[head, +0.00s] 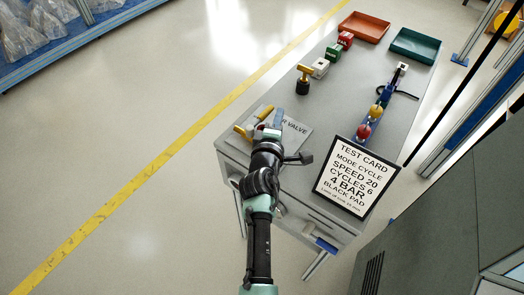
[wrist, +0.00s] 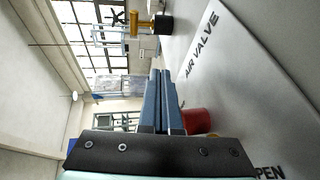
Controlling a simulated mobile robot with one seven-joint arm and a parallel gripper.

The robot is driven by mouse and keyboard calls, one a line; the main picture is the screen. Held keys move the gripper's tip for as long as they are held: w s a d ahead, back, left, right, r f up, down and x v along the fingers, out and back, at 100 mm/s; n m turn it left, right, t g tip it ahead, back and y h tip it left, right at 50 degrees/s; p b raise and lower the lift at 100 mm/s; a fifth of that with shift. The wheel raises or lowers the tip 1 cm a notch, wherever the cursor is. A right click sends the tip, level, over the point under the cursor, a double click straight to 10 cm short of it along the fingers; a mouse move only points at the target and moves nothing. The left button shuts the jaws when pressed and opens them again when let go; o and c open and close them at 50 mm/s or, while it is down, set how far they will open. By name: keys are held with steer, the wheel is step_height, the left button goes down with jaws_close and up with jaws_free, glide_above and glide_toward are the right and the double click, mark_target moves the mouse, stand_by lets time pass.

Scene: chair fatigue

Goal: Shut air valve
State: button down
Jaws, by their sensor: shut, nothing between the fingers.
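The air valve's grey plate (head: 297,137) lies on the near left part of the table and is lettered "VALVE" where it shows. In the wrist view the plate (wrist: 235,75) reads "AIR VALVE", with "OPEN" partly cut off at the bottom. Yellow valve parts (head: 241,131) show left of my gripper in the head view. A red round part (wrist: 197,121) stands right beside my fingers in the wrist view, partly hidden by them. My gripper (head: 277,117) is over the plate, shut and empty; its blue-grey fingers (wrist: 160,73) lie together. Whether they touch the valve I cannot tell.
A test card (head: 350,178) stands at the table's near right. A black and brass knob piece (head: 303,82), white, green and red blocks, and a blue fixture (head: 386,93) with red and yellow balls stand farther back. Orange (head: 364,27) and green trays (head: 415,45) are at the far end.

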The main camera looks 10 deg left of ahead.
stand_by(0.6)
steer(key=s, duration=0.4)
steer(key=s+r+p, duration=0.1)
steer(key=s, duration=0.3)
steer(key=s+a+r+p, duration=0.1)
steer(key=s, duration=0.3)
steer(key=shift+s+r, duration=0.25)
steer(key=shift+s, duration=0.05)
